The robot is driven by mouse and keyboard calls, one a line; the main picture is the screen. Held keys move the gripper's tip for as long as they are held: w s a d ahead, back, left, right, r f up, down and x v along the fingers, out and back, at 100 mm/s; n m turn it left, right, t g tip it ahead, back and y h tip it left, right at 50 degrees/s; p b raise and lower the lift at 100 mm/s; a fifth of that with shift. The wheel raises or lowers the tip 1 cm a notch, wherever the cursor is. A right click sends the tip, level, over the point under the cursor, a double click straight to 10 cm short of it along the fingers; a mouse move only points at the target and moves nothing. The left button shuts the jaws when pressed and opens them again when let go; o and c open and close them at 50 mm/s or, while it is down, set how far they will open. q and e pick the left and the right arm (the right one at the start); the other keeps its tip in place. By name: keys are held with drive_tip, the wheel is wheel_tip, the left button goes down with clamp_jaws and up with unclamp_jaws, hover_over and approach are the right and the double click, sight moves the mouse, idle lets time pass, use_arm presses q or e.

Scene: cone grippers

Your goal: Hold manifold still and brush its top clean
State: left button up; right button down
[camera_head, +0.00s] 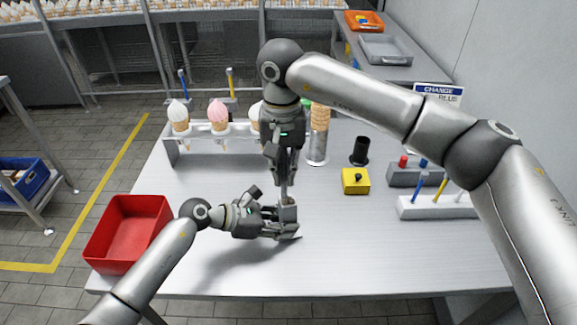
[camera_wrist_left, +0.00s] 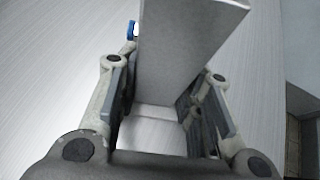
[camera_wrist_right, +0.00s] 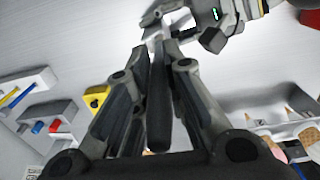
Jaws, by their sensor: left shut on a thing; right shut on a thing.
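The manifold (camera_head: 289,211) is a grey metal block at the front middle of the table. My left gripper (camera_head: 284,222) is shut on it from the left. In the left wrist view the block (camera_wrist_left: 185,55) stands up between the two fingers. My right gripper (camera_head: 285,168) is above it, shut on a brush with a dark handle (camera_wrist_right: 158,105). The brush (camera_head: 284,191) points down at the manifold's top. Its bristle end is too small to see clearly, and I cannot tell whether it touches. The right wrist view also shows the left gripper (camera_wrist_right: 170,25) beyond the brush.
A red bin (camera_head: 112,250) stands at the front left. A cone rack (camera_head: 195,135), a cone stack (camera_head: 319,120), a black cup (camera_head: 360,151) and a yellow block (camera_head: 355,182) are behind. A white holder (camera_head: 435,208) with coloured sticks is right. The front right table is clear.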

idle(0.4)
drive_tip(key=shift+w+d+f, duration=0.1)
drive_tip(key=shift+w+d, duration=0.05)
drive_tip(key=shift+d, duration=0.4)
drive_tip(key=shift+w+d, duration=0.15)
drive_tip(key=shift+d, duration=0.35)
drive_tip(key=shift+a, duration=0.1)
drive_tip(key=shift+s+a, duration=0.3)
drive_tip(key=shift+a, duration=0.65)
drive_tip(key=shift+d, duration=0.1)
drive_tip(key=shift+w+d, duration=0.3)
drive_tip(key=shift+d, duration=0.65)
drive_tip(key=shift+a, duration=0.15)
